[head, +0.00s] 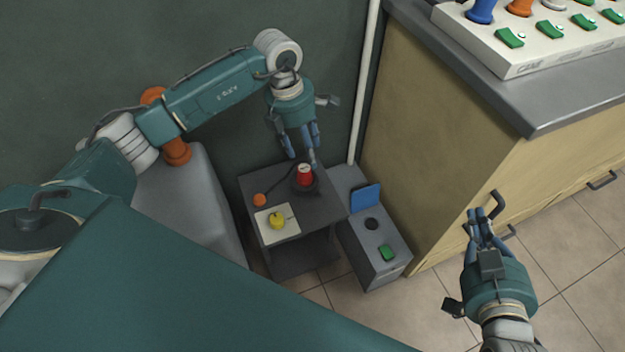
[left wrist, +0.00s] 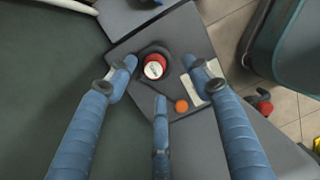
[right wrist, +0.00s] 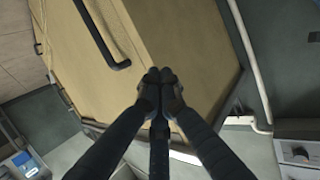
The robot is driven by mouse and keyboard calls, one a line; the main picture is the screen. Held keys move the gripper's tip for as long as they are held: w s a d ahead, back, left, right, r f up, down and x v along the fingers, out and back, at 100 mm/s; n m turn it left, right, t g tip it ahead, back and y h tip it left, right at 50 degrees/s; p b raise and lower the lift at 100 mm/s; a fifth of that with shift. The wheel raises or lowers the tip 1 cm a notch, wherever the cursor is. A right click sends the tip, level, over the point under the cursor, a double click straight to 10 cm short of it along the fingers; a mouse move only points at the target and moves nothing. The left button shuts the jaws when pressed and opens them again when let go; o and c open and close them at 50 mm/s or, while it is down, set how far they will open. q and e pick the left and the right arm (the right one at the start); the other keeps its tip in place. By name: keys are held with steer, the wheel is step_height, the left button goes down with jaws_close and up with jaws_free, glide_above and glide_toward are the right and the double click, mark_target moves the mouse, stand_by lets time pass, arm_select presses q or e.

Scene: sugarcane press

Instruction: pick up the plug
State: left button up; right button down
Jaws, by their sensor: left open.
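A red cylinder with a pale top, which looks like the plug (head: 305,175), stands upright in a dark round holder on a small grey table (head: 318,213). A dark cable runs beside it. In the left wrist view the red plug (left wrist: 154,67) lies between the spread fingers. My left gripper (head: 303,150) is open and empty, pointing down just above the plug, apart from it as far as I can tell. My right gripper (head: 481,215) is shut and empty near the wooden cabinet; its fingertips meet in the right wrist view (right wrist: 158,78).
An orange ball (head: 260,200) and a yellow object (head: 277,220) on a pale plate (head: 264,233) share the small table. A grey box (head: 373,262) with a blue flap, dark round opening and green switch stands right. The wooden cabinet (head: 450,150) carries a button panel (head: 530,50).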

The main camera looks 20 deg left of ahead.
arm_select(q)
steer(key=shift+w+a+f+y, duration=0.1)
steer(key=shift+w+a+y, duration=0.1)
steer(key=shift+a, duration=0.3)
steer(key=shift+w+a+f+y, duration=0.1)
steer(key=shift+a+y, duration=0.1)
steer(key=shift+a, duration=0.25)
steer(key=b, duration=0.1)
glide_above(304, 168)
step_height(304, 168, down, 4)
steer(key=shift+a+f, duration=0.1)
steer(key=shift+f, duration=0.15)
steer(key=shift+f+b, duration=0.25)
steer(key=shift+b, duration=0.05)
step_height(304, 168, down, 5)
steer(key=shift+b, duration=0.95)
arm_select(e)
step_height(304, 168, up, 20)
steer(key=s+a+t+y, duration=0.1)
steer(key=s+t+y, duration=0.1)
steer(key=t, duration=0.7)
steer(key=shift+a+t+y, duration=0.35)
steer(key=shift+t+y, duration=0.05)
steer(key=shift+y, duration=0.3)
arm_select(q)
steer(key=shift+c, duration=0.2)
arm_select(e)
steer(key=shift+s+f, duration=0.1)
arm_select(q)
steer(key=c, duration=1.2)
